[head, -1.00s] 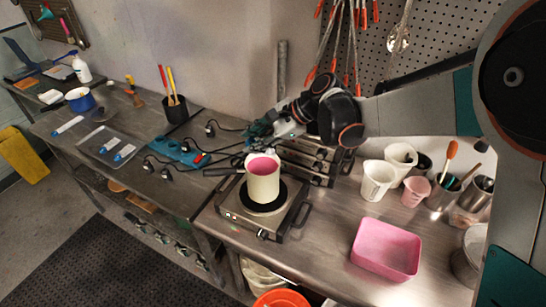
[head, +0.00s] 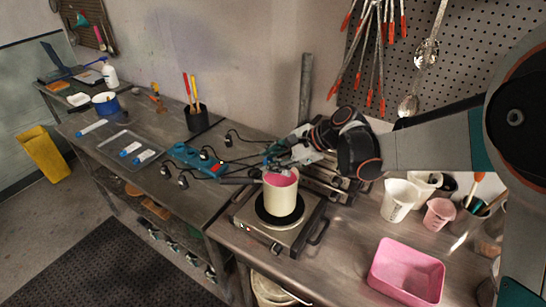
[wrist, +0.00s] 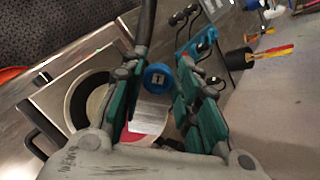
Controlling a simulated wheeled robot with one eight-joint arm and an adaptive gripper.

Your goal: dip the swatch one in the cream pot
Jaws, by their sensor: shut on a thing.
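The cream pot (head: 281,200) stands on a hotplate (head: 256,238) and has pink liquid inside. In the wrist view, its rim (wrist: 97,104) shows partly behind my fingers. My gripper (head: 274,156) is over the pot's mouth. In the wrist view my gripper (wrist: 160,88) is shut on swatch one, whose round blue holder (wrist: 158,77) is marked 1. Its pale grey cloth (wrist: 150,112) hangs down over the pink liquid (wrist: 132,136). I cannot tell whether the cloth's lower end touches the liquid.
A blue power strip (head: 196,160) and cables lie left of the pot. White cups (head: 398,200) and a pink tub (head: 376,278) stand to the right. Tongs hang above.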

